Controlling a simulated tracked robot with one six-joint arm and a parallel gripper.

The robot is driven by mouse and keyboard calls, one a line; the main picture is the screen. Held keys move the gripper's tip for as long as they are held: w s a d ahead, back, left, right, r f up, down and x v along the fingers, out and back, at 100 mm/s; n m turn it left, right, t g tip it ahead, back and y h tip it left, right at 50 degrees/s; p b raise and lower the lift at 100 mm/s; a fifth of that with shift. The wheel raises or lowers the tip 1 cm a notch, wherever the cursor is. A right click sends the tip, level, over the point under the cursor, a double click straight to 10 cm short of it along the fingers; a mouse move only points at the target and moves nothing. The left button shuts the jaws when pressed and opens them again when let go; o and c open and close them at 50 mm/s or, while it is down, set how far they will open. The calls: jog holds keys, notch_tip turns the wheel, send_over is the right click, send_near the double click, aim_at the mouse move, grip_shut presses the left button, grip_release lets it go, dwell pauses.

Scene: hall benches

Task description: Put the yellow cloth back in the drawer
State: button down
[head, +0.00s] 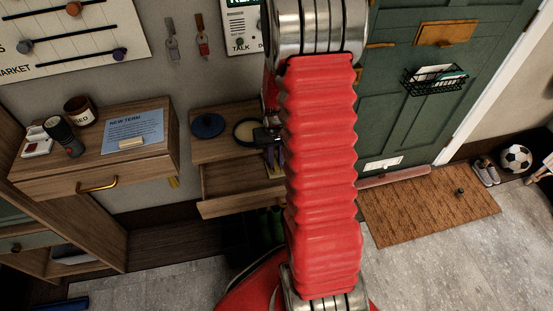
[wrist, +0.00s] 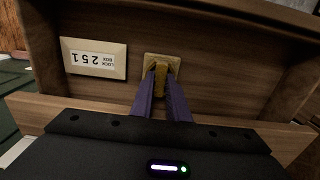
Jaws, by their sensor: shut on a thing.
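The drawer (head: 237,204) stands pulled out under the small wooden table right of the wall shelf. In the wrist view, its wooden inside (wrist: 215,72) fills most of the picture. My gripper (wrist: 160,88) has two purple fingers that point into the drawer and are shut on the yellow cloth (wrist: 160,73). The cloth looks like a small tan-yellow square with a raised middle between the fingertips. I cannot tell whether it touches the drawer floor. In the head view, my red arm hides the cloth and most of my gripper.
A "LOCK BOX 251" card (wrist: 93,58) lies in the drawer, left of the cloth. A larger drawer unit (head: 85,175) stands left. A doormat (head: 430,208) lies right.

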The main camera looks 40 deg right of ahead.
aim_at(276, 164)
jog(key=c, duration=1.7)
grip_release()
notch_tip(276, 164, up, 12)
